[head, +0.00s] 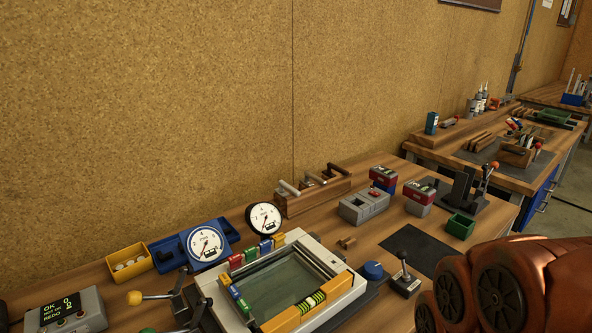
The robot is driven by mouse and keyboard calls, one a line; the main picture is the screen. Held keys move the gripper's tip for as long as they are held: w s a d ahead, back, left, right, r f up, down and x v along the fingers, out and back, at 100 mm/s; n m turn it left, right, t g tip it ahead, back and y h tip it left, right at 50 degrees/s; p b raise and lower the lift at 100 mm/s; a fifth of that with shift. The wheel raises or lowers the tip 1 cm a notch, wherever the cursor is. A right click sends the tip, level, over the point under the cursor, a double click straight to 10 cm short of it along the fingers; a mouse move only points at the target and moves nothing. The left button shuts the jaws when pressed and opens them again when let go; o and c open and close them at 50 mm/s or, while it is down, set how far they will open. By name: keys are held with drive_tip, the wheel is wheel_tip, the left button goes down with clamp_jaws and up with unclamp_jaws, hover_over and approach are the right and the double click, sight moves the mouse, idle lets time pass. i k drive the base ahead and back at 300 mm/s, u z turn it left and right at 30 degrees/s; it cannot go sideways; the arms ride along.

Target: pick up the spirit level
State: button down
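A yellow spirit level with green vials (313,301) lies along the near right side of a tilted, pale glass frame (299,235) on the workbench. The frame holds a dark greenish pane (280,287). Small red, yellow, green and blue blocks sit along its far and left sides. My copper-red arm fills the lower right of the head view, to the right of the frame. My gripper is not in view, so its state is hidden.
A dark mat (418,251) lies bare. Levers (160,297) stick up at the front left.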

sight(290, 319)
drive_tip(key=u, duration=3.25)
drive_tip(key=k, duration=1.8)
drive_tip(key=z, duration=0.6)
drive_tip(key=i, duration=0.5)
drive_tip(key=z, duration=0.05)
